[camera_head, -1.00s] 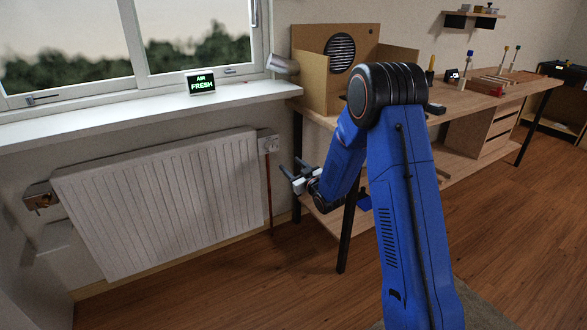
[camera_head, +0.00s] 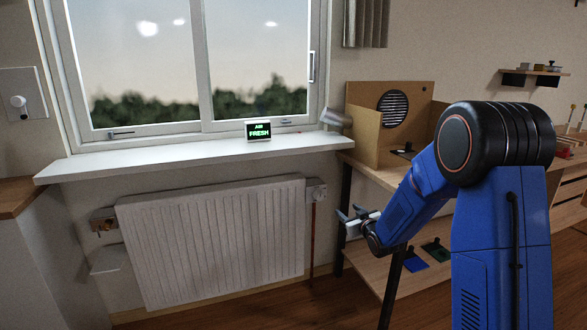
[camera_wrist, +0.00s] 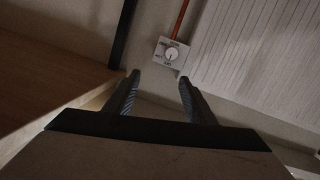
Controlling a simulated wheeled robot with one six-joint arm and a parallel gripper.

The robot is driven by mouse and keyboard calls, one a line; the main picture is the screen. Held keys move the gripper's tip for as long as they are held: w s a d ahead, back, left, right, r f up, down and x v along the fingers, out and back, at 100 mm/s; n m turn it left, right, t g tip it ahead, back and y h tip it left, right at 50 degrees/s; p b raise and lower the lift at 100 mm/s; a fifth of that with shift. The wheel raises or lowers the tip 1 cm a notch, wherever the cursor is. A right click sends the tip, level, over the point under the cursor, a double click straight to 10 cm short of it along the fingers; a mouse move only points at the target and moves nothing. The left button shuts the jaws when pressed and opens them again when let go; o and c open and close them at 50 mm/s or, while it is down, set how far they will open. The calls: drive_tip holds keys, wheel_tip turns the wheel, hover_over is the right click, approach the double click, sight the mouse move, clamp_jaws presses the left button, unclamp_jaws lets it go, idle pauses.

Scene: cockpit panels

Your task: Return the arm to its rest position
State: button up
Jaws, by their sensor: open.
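My gripper (camera_head: 352,219) is at the end of my blue arm (camera_head: 500,220), in front of the workbench's left end and to the right of the radiator. The arm bends down and to the left from its black elbow joint. In the wrist view my gripper (camera_wrist: 158,92) has its two fingers apart with nothing between them. Beyond the fingertips is a white dial box (camera_wrist: 171,53) beside the radiator (camera_wrist: 262,50). The dial box (camera_head: 316,191) also shows in the head view, apart from the gripper.
The workbench (camera_head: 375,175) bears a cardboard-coloured box with a round grille (camera_head: 393,108). A lower shelf (camera_head: 365,268) holds blue and green items. A window sill (camera_head: 190,158) with a lit "AIR FRESH" sign (camera_head: 258,131) runs above the radiator (camera_head: 215,240). Floor shows at the bottom.

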drive_tip(key=s+d+r+m+g+h, duration=0.25)
drive_tip(key=s+r, duration=0.25)
drive_tip(key=s, duration=0.6)
drive_tip(key=s+d+r+m+g+h, duration=0.1)
drive_tip(key=s+d+r+g, duration=0.2)
drive_tip(key=s, duration=0.8)
drive_tip(key=s+d+r+g, duration=0.1)
drive_tip(key=s+g, duration=0.1)
drive_tip(key=s, duration=1.6)
drive_tip(key=shift+r+m, duration=0.35)
drive_tip(key=s+g, duration=0.1)
drive_tip(key=s, duration=0.4)
drive_tip(key=s+f+g, duration=0.1)
drive_tip(key=s, duration=0.5)
drive_tip(key=s+f+g, duration=0.1)
drive_tip(key=s, duration=0.4)
drive_tip(key=shift+s+a+f+m, duration=0.15)
drive_tip(key=shift+s+a+m, duration=0.15)
drive_tip(key=shift+m, duration=0.1)
drive_tip(key=shift+c, duration=0.3)
